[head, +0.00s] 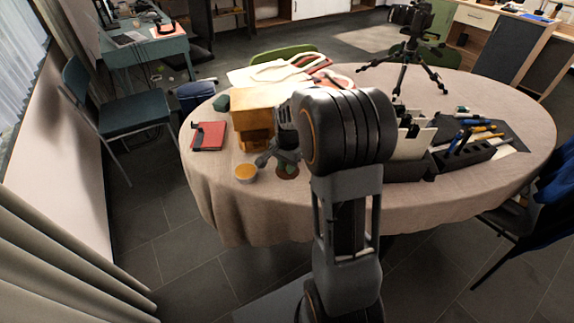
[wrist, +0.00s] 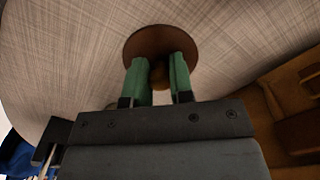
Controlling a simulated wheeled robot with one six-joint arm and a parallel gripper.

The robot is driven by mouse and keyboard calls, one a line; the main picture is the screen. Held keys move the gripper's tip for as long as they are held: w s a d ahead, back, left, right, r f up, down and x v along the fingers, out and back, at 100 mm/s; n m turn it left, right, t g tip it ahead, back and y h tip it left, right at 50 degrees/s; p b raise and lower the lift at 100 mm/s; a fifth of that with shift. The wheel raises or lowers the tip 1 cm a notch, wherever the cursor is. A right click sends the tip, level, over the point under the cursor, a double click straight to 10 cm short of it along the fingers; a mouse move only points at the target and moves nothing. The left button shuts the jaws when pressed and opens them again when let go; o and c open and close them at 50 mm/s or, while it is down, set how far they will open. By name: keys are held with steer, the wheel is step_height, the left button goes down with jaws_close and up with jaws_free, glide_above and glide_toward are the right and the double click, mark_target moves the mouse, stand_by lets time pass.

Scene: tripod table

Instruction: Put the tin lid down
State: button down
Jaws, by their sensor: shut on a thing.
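The tin lid is a round brown disc with a knob, seen in the wrist view (wrist: 160,36). My gripper (wrist: 159,68) has its two green fingers closed on either side of the knob. In the head view my gripper (head: 285,163) points down at the near edge of the table, with the lid (head: 288,175) below it, partly hidden. I cannot tell whether the lid touches the cloth. A small round tin (head: 246,173) with an orange-yellow top stands just left of the gripper.
The round table (head: 225,205) has a beige cloth. A wooden box (head: 252,105) stands behind the gripper. A red notebook (head: 209,136) lies left. A black tripod (head: 405,60) and a dark pen tray (head: 465,158) are right. Bare cloth lies near the front left edge.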

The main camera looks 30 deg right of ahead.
steer(key=c, duration=1)
jaws_free()
steer(key=shift+f, duration=0.15)
step_height(320, 180, up, 12)
steer(key=p, duration=0.2)
steer(key=s+a+n+t, duration=0.1)
steer(key=s+a+n, duration=0.3)
steer(key=s+n, duration=0.2)
steer(key=s+a+f+n+t, duration=0.1)
steer(key=s+a+n+t, duration=0.1)
steer(key=s+a+n, duration=0.3)
steer(key=s+n, duration=0.1)
steer(key=s, duration=0.3)
steer(key=shift+s+a, duration=0.15)
steer(key=shift+s, duration=0.25)
steer(key=shift+p, duration=0.3)
